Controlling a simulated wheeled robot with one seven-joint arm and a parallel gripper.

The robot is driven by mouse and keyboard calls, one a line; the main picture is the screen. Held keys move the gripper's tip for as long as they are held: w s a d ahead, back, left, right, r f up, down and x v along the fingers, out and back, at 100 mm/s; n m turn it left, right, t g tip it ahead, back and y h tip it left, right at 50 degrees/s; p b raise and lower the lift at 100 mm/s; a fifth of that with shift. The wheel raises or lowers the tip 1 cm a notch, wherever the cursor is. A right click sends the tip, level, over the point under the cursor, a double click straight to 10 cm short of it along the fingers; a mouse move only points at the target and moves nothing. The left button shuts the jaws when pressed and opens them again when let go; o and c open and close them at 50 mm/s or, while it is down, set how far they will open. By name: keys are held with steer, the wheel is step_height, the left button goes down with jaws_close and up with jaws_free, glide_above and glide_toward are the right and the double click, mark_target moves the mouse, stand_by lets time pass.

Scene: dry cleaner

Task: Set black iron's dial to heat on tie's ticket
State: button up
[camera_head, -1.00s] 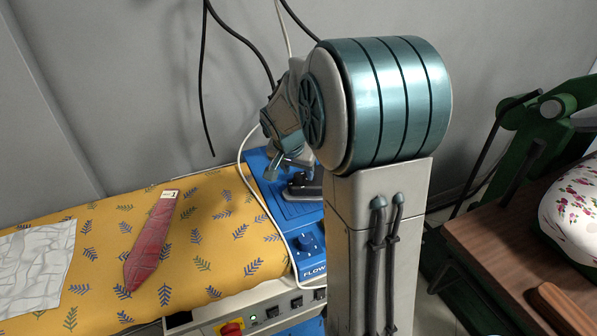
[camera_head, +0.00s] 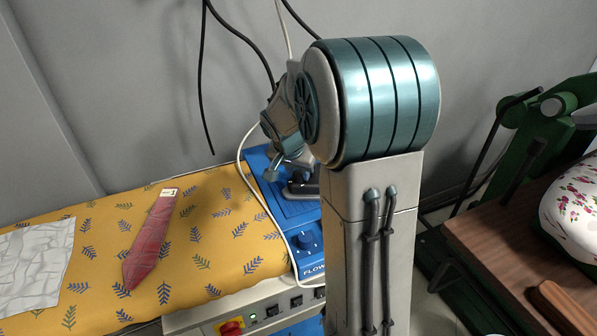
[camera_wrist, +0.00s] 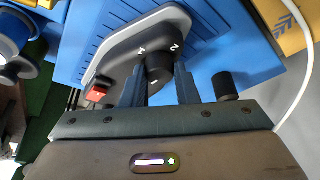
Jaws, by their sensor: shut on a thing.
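The black iron (camera_wrist: 125,48) rests on a blue stand (camera_wrist: 215,50); in the head view it shows partly behind my arm (camera_head: 303,187). My gripper (camera_wrist: 160,82) is shut on the dial. The dial's pointer is not clear to me. The red tie (camera_head: 153,240) lies on the yellow patterned board (camera_head: 205,240), with a white ticket (camera_head: 169,192) at its narrow end that reads 1.
A white cord (camera_head: 241,150) runs beside the stand. A wrinkled white cloth (camera_head: 35,265) lies on the board's left. A green press (camera_head: 540,130) and wooden table (camera_head: 490,235) stand at the right.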

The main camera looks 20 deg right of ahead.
steer(key=m+b, duration=0.1)
steer(key=b, duration=0.1)
steer(key=m+g+b, duration=0.1)
steer(key=m+b, duration=0.1)
steer(key=shift+w+a+f+h, duration=0.1)
steer(key=shift+w+f+h, duration=0.1)
steer(key=shift+h, duration=0.2)
steer(key=m+b, duration=0.1)
steer(key=m, duration=0.1)
steer(key=m+g+b, duration=0.1)
steer(key=m, duration=0.2)
steer(key=shift+w+r+g+h, duration=0.1)
steer(key=shift+r+g+h, duration=0.1)
steer(key=shift+g+h, duration=0.1)
steer(key=m+g, duration=0.1)
steer(key=m, duration=0.3)
steer(key=shift+w+r+m+g+p, duration=0.1)
steer(key=shift+r+m+g+p, duration=0.05)
steer(key=shift+m+g+p, duration=0.2)
steer(key=m+g+p, duration=0.1)
steer(key=m, duration=0.1)
steer(key=m+y+p, duration=0.1)
steer(key=m, duration=0.1)
steer(key=shift+w+m+g, duration=0.1)
steer(key=shift+m+g, duration=0.15)
steer(key=shift+g, duration=0.1)
steer(key=shift+c, duration=0.2)
steer(key=o, duration=1)
